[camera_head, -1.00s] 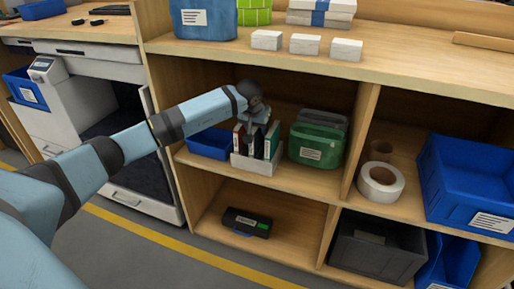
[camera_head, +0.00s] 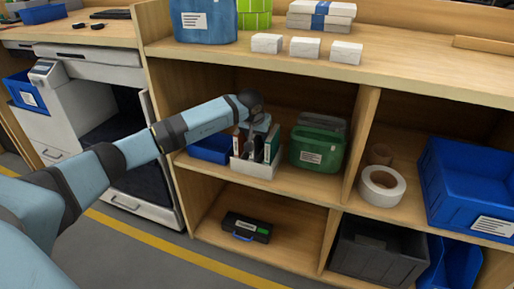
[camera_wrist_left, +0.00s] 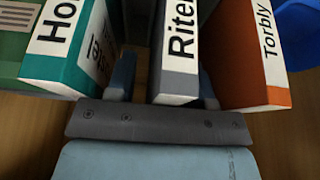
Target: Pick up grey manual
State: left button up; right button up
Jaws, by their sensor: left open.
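The grey manual (camera_wrist_left: 178,60) stands upright in the wrist view, with "Rite..." on its white spine label. The teal manual (camera_wrist_left: 62,50) is left of it and the orange-brown manual (camera_wrist_left: 250,60) right of it. My left gripper (camera_wrist_left: 163,88) is open, with one finger on each side of the grey manual's spine; I cannot tell whether they touch it. In the head view the left gripper (camera_head: 256,138) is over the white holder (camera_head: 254,168) on the middle shelf, partly hiding the manuals. My right gripper is out of view.
A blue bin (camera_head: 210,148) is left of the holder and a green container (camera_head: 318,146) close on its right. The countertop (camera_head: 400,68) runs above the shelf opening. A tape roll (camera_head: 382,186) and a large blue crate (camera_head: 470,190) are farther right.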

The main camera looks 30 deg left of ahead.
pick_arm(q)
grip_shut()
dwell(0.4)
